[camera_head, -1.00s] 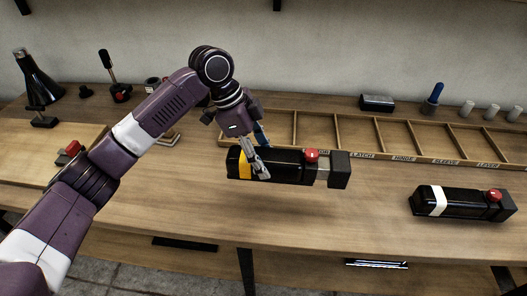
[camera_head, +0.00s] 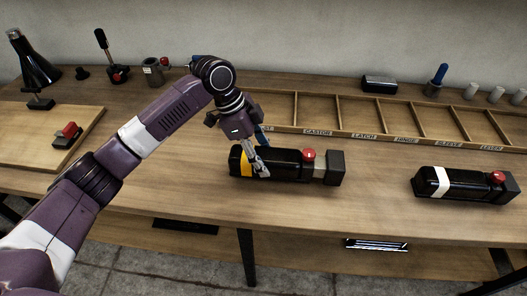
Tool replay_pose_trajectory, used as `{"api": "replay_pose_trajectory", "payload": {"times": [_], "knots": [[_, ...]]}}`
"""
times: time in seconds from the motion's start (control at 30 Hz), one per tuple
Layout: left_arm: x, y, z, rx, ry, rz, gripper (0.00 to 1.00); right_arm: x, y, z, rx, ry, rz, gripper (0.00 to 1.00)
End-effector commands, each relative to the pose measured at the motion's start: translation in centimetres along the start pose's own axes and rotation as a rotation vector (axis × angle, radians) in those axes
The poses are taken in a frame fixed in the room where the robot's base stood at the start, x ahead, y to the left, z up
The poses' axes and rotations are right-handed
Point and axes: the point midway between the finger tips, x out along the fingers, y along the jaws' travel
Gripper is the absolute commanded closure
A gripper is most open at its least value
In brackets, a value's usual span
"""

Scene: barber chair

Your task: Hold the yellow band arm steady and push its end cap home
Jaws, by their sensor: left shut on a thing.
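The yellow band arm (camera_head: 284,164) is a black block-like piece with a yellow band near its left end and a red knob on top. It lies lengthwise left to right over the front middle of the bench. Its black end cap (camera_head: 335,168) is at the right end, with a short grey section showing between cap and body. My left gripper (camera_head: 259,166) reaches down from above and is shut on the body just right of the yellow band. The far finger is partly hidden. My right gripper is not in view.
A similar arm with a white band (camera_head: 441,182) lies to the right. A divided wooden tray (camera_head: 345,133) with labels runs behind. A wooden board (camera_head: 35,125) with a red-topped block is at the left. The bench between the two arms is clear.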

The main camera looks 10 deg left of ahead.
Motion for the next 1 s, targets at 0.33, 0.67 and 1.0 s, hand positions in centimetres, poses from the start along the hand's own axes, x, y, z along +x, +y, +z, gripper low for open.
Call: {"api": "replay_pose_trajectory", "payload": {"times": [0.33,0.67,1.0], "knots": [[0.8,0.0,0.2,0.001,0.003,-0.002,0.97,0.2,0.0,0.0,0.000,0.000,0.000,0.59],[0.9,0.0,0.3,0.001,0.003,-0.002,0.97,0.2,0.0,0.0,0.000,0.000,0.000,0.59],[1.3,0.0,0.5,0.001,0.003,-0.002,0.97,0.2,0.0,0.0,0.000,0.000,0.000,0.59]]}}
